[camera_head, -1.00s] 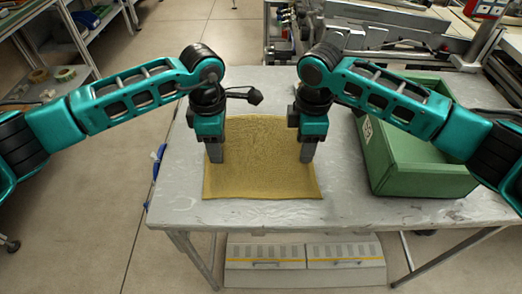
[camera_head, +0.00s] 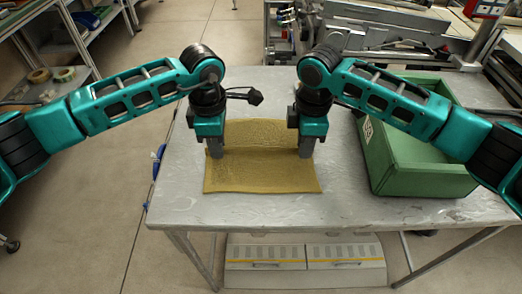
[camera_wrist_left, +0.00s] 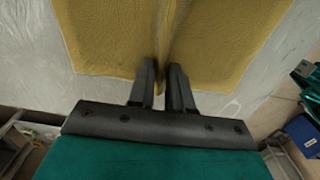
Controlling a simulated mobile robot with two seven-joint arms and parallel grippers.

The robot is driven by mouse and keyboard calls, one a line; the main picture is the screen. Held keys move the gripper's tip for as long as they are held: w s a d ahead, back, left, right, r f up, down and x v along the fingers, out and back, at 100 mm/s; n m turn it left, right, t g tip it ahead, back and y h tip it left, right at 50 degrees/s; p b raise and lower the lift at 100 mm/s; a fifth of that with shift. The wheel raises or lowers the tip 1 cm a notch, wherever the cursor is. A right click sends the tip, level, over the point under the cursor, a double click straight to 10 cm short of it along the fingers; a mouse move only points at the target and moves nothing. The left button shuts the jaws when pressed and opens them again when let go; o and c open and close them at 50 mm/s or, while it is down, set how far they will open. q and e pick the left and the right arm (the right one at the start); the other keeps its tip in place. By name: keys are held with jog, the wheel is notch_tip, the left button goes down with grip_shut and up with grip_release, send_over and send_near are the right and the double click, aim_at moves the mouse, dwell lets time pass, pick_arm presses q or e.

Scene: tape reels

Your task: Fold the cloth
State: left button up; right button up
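The mustard-yellow cloth (camera_head: 262,178) lies on the grey table, with a raised crease running across its middle between my grippers. My left gripper (camera_head: 215,155) is at the left end of this crease. In the left wrist view, its fingers (camera_wrist_left: 165,85) pinch the ridge of the cloth (camera_wrist_left: 105,35) close to the cloth's edge, with flat cloth on both sides. My right gripper (camera_head: 306,155) is at the right end of the crease and appears shut on it. Its fingertips are partly hidden against the cloth.
A green crate (camera_head: 420,180) stands on the table (camera_head: 340,210) to the right of the cloth, close to my right arm. The table is clear in front of and to the left of the cloth. Metal machinery (camera_head: 380,35) stands behind the table.

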pick_arm(q)
jog(key=shift+f, duration=0.1)
grip_shut()
pick_arm(e)
jog(key=shift+f, duration=0.1)
grip_shut()
